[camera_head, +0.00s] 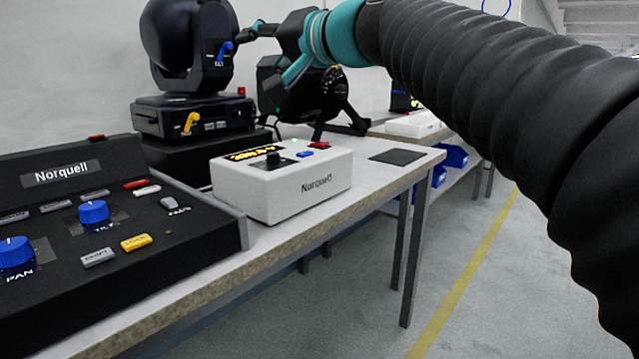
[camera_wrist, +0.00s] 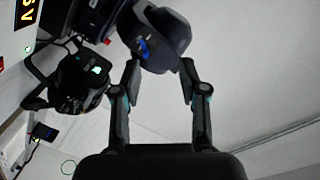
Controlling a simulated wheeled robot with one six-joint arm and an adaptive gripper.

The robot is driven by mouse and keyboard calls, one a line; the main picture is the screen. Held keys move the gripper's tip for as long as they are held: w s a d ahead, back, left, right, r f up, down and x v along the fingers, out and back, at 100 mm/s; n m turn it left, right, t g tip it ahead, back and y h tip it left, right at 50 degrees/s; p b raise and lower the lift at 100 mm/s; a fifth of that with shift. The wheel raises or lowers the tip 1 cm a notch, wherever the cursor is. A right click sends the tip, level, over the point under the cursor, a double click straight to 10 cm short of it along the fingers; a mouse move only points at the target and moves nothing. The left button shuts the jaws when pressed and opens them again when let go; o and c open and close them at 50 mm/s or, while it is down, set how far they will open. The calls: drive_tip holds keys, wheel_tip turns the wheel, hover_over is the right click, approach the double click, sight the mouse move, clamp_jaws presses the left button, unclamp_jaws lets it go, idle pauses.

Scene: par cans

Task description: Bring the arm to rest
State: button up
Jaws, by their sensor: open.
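My gripper (camera_head: 262,55) is at the upper middle of the head view, with its black and teal fingers spread. It is in front of or beside the black moving-head light (camera_head: 185,45), near its blue lever (camera_head: 225,50). In the wrist view the fingers of my gripper (camera_wrist: 159,67) are apart and nothing is held between them. The head of the light (camera_wrist: 157,40) shows beyond and between the fingertips. I cannot tell whether a finger touches it. My arm reaches in from the right, over the floor and table end.
A white Norquell box (camera_head: 325,180) and a black Norquell console (camera_head: 60,240) with blue knobs stand on the table (camera_head: 285,235). A black par can (camera_head: 335,90) stands behind. Blue bins (camera_head: 453,156) are under a farther table. The floor (camera_head: 510,300) at right is clear.

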drive_tip(key=s+d+f+g+h+p, duration=0.1)
drive_tip(key=s+d+f+h, duration=0.2)
drive_tip(key=f, duration=0.6)
drive_tip(key=s+d+f+g+h+p, duration=0.1)
drive_tip(key=s+d+f+h, duration=0.2)
drive_tip(key=s+d+f, duration=0.2)
wheel_tip(320, 180, down, 4)
drive_tip(key=d, duration=0.2)
drive_tip(key=shift+s+d+f+h+p, duration=0.15)
drive_tip(key=shift+s+d+h+p, duration=0.15)
drive_tip(key=shift+d, duration=0.05)
drive_tip(key=s+d+f+g+h, duration=0.1)
drive_tip(key=s+d+f+h, duration=0.1)
drive_tip(key=s+d+f, duration=0.2)
drive_tip(key=s+d+f+g+h+p, duration=0.1)
drive_tip(key=s+d+f, duration=0.4)
drive_tip(key=f, duration=0.5)
drive_tip(key=s+d+f+g+h+p, duration=0.1)
drive_tip(key=s+d+f+h, duration=0.2)
drive_tip(key=s+f, duration=0.4)
drive_tip(key=shift+d+f+g+h, duration=0.2)
drive_tip(key=shift+d+g+h, duration=0.15)
drive_tip(key=shift+d, duration=0.55)
drive_tip(key=shift+c, duration=0.7)
